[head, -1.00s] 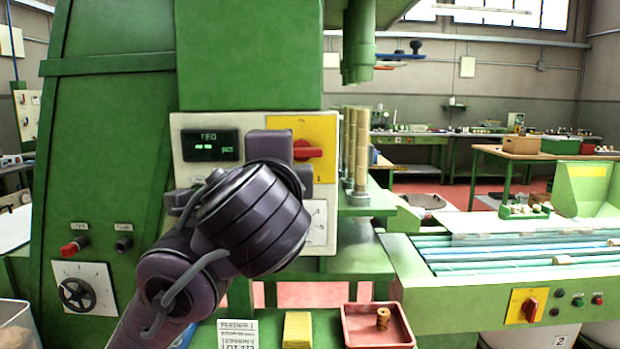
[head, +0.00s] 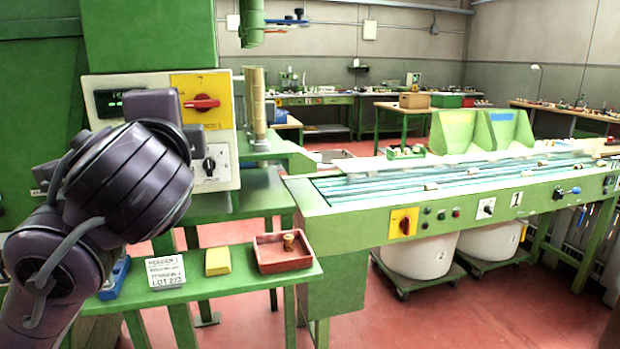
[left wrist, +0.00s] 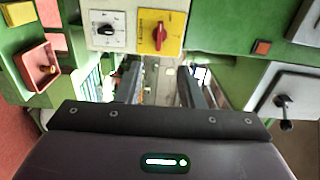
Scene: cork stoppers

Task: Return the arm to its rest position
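My left arm (head: 125,185) comes in from the left in the head view, bent in front of the green machine. Its thick ribbed joint hides the left part of the control panel (head: 222,176), and the left fingers do not show there. In the left wrist view my left gripper (left wrist: 148,84) has its two dark fingers apart, with nothing seen between them. Beyond them are the panel's red switch (left wrist: 159,36) and black knob (left wrist: 106,30). My right gripper is in neither view.
A low green shelf beside the arm holds a printed card (head: 166,271), a yellow block (head: 217,261) and a red tray (head: 264,262) with a cork stopper (head: 289,241). A green conveyor (head: 350,226) runs to the right, with white bins (head: 420,254) below. Red floor is open in front.

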